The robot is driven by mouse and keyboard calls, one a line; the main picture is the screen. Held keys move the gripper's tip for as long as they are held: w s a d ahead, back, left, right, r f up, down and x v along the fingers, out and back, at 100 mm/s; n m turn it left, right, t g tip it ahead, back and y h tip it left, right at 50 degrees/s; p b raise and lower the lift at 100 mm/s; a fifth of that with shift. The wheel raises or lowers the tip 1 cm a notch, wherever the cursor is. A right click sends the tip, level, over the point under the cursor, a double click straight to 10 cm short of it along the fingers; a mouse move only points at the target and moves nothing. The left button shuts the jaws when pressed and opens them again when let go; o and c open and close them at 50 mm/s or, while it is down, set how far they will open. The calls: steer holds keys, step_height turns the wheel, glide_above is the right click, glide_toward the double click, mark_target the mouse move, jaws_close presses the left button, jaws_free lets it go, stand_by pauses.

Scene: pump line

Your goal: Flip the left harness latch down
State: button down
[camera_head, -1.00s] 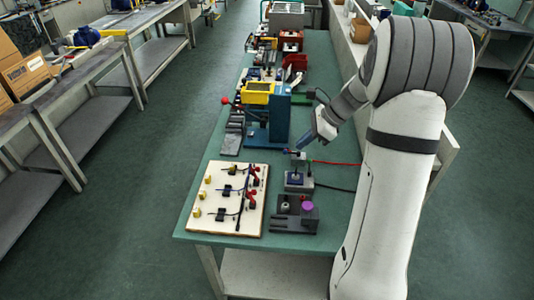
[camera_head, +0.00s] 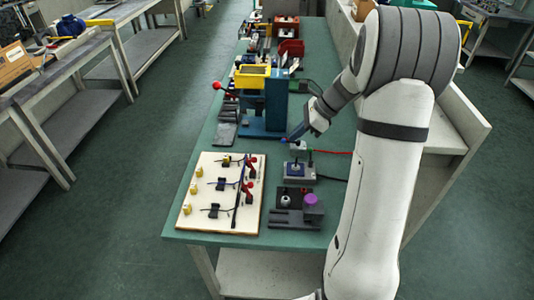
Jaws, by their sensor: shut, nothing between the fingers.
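The harness board (camera_head: 222,218) is a pale panel lying at the near left of the green bench. It carries black clips (camera_head: 223,183), yellow blocks (camera_head: 188,208), dark cable and red-handled pieces (camera_head: 249,187) along its right side. The red-handled pieces look like the latches. They are too small for me to tell which is the left one or how each is set. My gripper (camera_head: 291,138) is shut and empty.
A grey box with a blue top (camera_head: 298,172) and a dark fixture with a purple knob (camera_head: 310,199) stand right of the board. Red and black cables run right.

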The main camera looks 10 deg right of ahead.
steer(key=a+r+p+x, duration=0.1)
steer(key=x, duration=1.2)
steer(key=shift+w+a, duration=0.25)
steer(key=shift+a, duration=0.15)
steer(key=shift+d+r+p, duration=0.1)
steer(key=shift+r+p, duration=0.05)
steer(key=shift+p, duration=0.5)
